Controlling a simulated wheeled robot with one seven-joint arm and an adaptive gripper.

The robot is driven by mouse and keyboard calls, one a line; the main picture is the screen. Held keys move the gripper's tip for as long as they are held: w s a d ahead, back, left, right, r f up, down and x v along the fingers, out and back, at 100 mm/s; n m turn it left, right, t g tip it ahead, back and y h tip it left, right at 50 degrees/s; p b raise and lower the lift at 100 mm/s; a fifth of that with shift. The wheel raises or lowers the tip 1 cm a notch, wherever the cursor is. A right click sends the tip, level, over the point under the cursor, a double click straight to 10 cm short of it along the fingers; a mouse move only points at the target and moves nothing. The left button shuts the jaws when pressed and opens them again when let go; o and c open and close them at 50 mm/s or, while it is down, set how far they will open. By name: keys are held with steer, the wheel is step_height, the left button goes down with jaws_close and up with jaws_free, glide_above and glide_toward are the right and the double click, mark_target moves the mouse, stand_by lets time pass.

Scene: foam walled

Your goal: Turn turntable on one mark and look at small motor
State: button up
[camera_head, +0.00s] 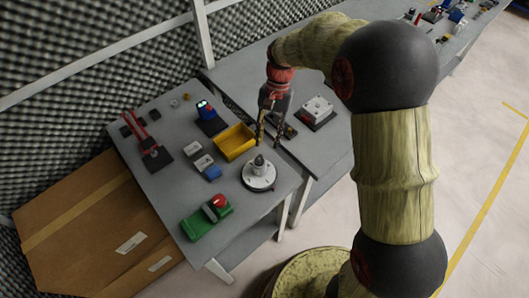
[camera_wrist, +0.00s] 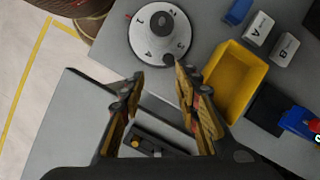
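The turntable (camera_head: 259,183) is a white disc on a dark base near the front edge of the grey table. In the wrist view the turntable (camera_wrist: 144,43) shows dark letter marks and a small red mark at its left rim. A small grey, rounded part that looks like the motor (camera_head: 259,162) stands at its centre; it appears from above in the wrist view (camera_wrist: 162,20). My gripper (camera_head: 268,140) is behind the turntable in the head view, apart from it. In the wrist view my gripper (camera_wrist: 158,75) has its fingers spread, with nothing between the tips.
A yellow bin (camera_head: 235,143) stands close behind the turntable. Blocks marked A (camera_wrist: 260,27) and B (camera_wrist: 285,49) lie beyond it. A green box with a red button (camera_head: 208,222) is at the front. A dark tray (camera_wrist: 150,143) lies below my gripper.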

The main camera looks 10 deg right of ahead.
mark_target(260, 155)
steer(key=f+b, duration=0.1)
steer(key=s+a+f+m+b, duration=0.1)
steer(key=f, duration=0.1)
steer(key=s+a+f+m+b, duration=0.1)
steer(key=shift+a+f, duration=0.25)
stand_by(0.4)
steer(key=shift+c, duration=1.4)
jaws_close()
